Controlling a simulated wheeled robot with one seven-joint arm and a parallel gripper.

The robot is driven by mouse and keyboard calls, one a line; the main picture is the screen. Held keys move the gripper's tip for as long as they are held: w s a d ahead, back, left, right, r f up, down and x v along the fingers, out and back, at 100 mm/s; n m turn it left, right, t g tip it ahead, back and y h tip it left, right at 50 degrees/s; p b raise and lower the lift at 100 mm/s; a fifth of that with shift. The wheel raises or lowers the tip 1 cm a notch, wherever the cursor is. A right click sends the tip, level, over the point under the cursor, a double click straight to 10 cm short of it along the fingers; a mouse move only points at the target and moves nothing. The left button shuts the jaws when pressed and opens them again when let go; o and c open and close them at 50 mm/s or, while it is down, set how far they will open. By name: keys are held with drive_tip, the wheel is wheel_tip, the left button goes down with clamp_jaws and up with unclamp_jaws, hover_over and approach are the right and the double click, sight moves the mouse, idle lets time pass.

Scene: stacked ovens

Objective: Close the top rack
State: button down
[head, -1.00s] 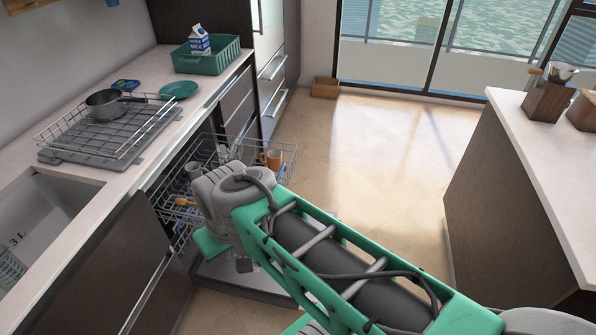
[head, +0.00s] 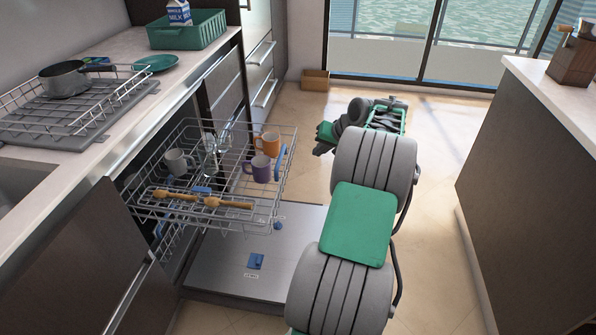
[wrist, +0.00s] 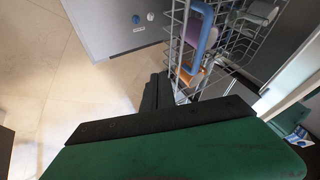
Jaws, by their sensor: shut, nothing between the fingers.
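The top rack (head: 230,203) is a wire dishwasher rack. It is pulled out over the open dishwasher door (head: 225,265) in the head view. It holds a white mug (head: 178,163), an orange mug (head: 266,145), a purple mug (head: 261,169), clear glasses and wooden utensils (head: 205,200). My gripper (head: 322,139) is to the right of the rack's front side, apart from it, partly hidden by my wrist. In the wrist view the dark fingers of my gripper (wrist: 157,94) are together and empty. The rack (wrist: 228,43) is close to the fingertips there, at upper right.
The counter on the left carries a drying rack (head: 75,118) with a pot (head: 64,79), a teal plate (head: 156,63) and a green crate (head: 188,32). An island (head: 530,160) stands on the right. The floor between is clear, with a small box (head: 315,80) at the back.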

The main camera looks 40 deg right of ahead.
drive_tip(key=b, duration=0.2)
approach(289, 164)
wheel_tip(289, 164, down, 3)
drive_tip(key=s+d, duration=0.1)
drive_tip(key=d, duration=0.1)
drive_tip(key=w+a, duration=0.2)
drive_tip(key=w, duration=0.1)
drive_tip(key=shift+w+a+r+b, duration=0.1)
drive_tip(key=shift+a+b, duration=0.15)
drive_tip(key=shift+b, duration=0.05)
